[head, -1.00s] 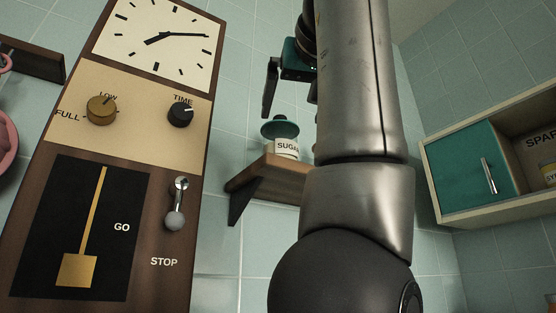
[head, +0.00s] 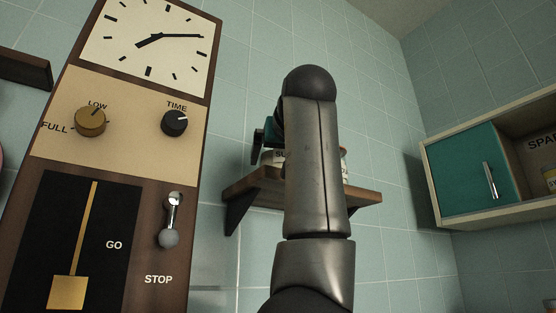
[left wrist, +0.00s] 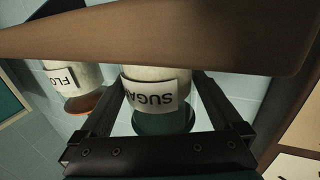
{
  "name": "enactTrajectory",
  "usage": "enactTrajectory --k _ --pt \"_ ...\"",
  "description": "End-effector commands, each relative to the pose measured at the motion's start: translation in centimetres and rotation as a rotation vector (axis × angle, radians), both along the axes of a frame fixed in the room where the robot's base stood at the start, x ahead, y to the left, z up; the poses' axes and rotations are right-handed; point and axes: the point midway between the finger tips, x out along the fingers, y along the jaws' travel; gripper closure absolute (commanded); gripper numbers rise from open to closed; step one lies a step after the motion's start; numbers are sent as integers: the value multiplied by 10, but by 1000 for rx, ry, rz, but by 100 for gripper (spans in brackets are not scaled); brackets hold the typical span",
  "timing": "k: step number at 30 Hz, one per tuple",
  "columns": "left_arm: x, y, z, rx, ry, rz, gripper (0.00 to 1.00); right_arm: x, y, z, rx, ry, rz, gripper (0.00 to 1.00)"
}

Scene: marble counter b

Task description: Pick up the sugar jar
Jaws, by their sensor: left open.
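The sugar jar (head: 278,156) stands on a wooden wall shelf, mostly hidden behind my left arm in the head view. In the left wrist view the jar (left wrist: 152,97) appears upside down, with a pale body, a SUGAR label and a dark green lid. My left gripper (head: 262,140) is at the jar's height. In the left wrist view its open fingers (left wrist: 160,86) lie on either side of the jar, with gaps visible; I cannot tell whether either touches it. My right gripper is not in view.
The shelf (head: 365,196) has a second jar (left wrist: 68,78), labelled FLO..., beside the sugar jar. A tall wooden panel with a clock, knobs and a lever (head: 173,215) stands at left. A teal-doored cabinet (head: 468,170) hangs at right. Tiled wall lies behind.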

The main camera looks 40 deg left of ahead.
Motion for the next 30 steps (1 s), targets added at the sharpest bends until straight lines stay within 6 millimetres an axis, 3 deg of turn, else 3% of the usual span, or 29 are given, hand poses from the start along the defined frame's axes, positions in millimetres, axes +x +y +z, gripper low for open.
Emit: enactTrajectory --k 8,30 --pt "3 3 0 1 -1 -1 2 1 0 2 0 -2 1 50" --pt "3 3 0 0 1 -1 86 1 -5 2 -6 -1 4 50"
